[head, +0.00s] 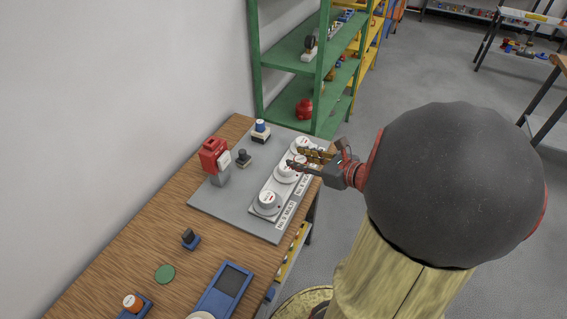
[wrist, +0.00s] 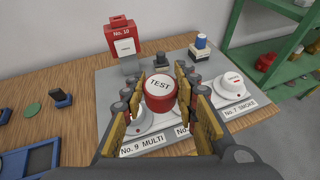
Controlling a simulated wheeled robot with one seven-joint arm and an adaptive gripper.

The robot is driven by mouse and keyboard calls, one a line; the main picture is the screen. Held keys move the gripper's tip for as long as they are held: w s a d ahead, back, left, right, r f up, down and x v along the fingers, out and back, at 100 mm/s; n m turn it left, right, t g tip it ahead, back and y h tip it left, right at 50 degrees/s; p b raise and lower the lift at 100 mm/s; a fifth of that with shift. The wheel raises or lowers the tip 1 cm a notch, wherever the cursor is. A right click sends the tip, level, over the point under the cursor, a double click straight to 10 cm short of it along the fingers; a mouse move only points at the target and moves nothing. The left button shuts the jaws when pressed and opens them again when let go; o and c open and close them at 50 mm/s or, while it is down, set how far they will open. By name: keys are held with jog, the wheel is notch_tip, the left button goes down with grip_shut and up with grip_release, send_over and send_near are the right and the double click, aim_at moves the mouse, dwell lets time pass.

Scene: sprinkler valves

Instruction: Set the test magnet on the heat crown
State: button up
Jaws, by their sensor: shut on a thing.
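The test magnet (wrist: 160,92) is a red cylinder with a white top marked TEST. In the wrist view it sits upright between the yellow-padded fingers of my gripper (wrist: 160,100), which is shut on it. In the head view my gripper (head: 308,157) is over the strip of white detectors. The middle detector (head: 286,173) is the one nearest below the magnet; in the wrist view the magnet and fingers mostly hide it, and its label is cut off, so the heat crown's name cannot be read. I cannot tell whether the magnet touches it.
The No. 9 MULTI detector (head: 267,202) and the No. 7 SMOKE detector (wrist: 232,84) flank the middle one. Behind stand a red No. 10 box (wrist: 122,38), a dark knob (head: 243,158) and a blue-capped block (head: 261,130). A green shelf (head: 300,60) stands beyond the table.

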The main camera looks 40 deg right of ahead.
jog(key=w+d+f+b, duration=0.3)
jog(key=w+d+f, duration=0.15)
jog(key=w, duration=0.35)
jog(key=b, duration=0.2)
send_over(286, 166)
jog(key=f, duration=0.4)
jog(key=shift+s+f, duration=0.25)
jog(key=shift+s, duration=0.05)
jog(key=shift+w+f, duration=0.15)
jog(key=shift+f, duration=0.05)
notch_tip(286, 166, down, 4)
jog(key=shift+w+d+r+b, duration=0.1)
jog(key=shift+w+r+b, duration=0.1)
jog(key=shift+b, duration=0.9)
jog(key=shift+r, duration=0.1)
jog(key=o, duration=0.7)
jog(key=shift+f, duration=0.2)
jog(key=o, duration=0.5)
